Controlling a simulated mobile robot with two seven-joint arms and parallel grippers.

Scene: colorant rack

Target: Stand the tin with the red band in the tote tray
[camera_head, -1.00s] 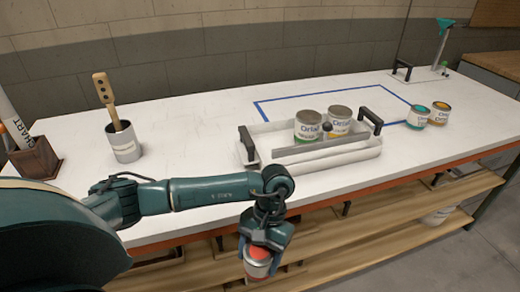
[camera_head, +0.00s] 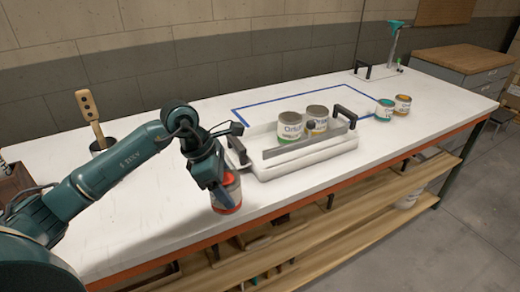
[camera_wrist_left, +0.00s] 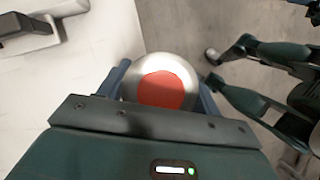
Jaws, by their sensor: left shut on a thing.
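My left gripper (camera_head: 222,185) is shut on the tin with the red band (camera_head: 232,192). In the head view the tin has a pale label and red along its lower edge. In the left wrist view the tin (camera_wrist_left: 160,84) sits between the fingers, with a red disc in its silver end. The tote tray (camera_head: 312,156) is white with a black handle at each end. It holds two tins, one with a green-marked label (camera_head: 290,128) and one with a yellowish label (camera_head: 316,120). The held tin is in front of the tray's left end, apart from it. My right gripper is out of view.
A teal tin (camera_head: 384,109) and an orange-topped tin (camera_head: 402,105) stand right of the tray. A blue tape outline (camera_head: 270,100) lies behind it. A cup with a wooden-handled tool (camera_head: 90,106) stands back left. The table's front edge (camera_head: 300,200) is near the held tin.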

